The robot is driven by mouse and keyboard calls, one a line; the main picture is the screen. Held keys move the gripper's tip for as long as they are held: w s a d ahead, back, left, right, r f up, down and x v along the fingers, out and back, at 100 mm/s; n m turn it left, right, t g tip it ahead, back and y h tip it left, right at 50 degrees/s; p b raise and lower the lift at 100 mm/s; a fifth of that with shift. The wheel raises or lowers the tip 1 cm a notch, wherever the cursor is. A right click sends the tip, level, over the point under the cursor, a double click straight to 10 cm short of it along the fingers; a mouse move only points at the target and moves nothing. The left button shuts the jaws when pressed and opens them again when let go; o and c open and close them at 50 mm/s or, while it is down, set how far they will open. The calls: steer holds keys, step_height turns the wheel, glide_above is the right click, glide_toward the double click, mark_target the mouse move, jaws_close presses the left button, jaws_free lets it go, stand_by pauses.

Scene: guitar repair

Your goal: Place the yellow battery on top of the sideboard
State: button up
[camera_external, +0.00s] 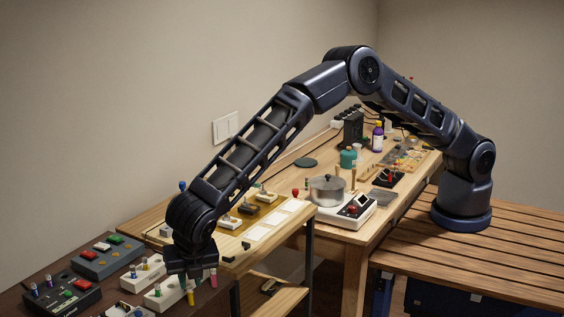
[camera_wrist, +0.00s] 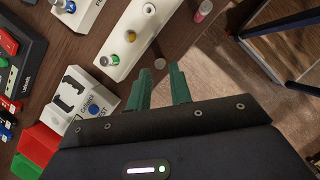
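My gripper (camera_external: 190,277) points down above the right end of the holder. In the wrist view its two green fingers (camera_wrist: 161,90) are apart with nothing between them, to the right of the yellow top. I cannot tell which piece of furniture is the sideboard.
A pink battery (camera_external: 213,278) stands beside the holder. Chargers with red and green blocks (camera_external: 105,255) lie to the left. A light wooden board (camera_external: 150,217) with parts stands behind. A pot (camera_external: 327,190) and scale are on the workbench. The slatted bench (camera_external: 480,255) is clear.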

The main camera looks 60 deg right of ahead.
steer(key=v, duration=0.7)
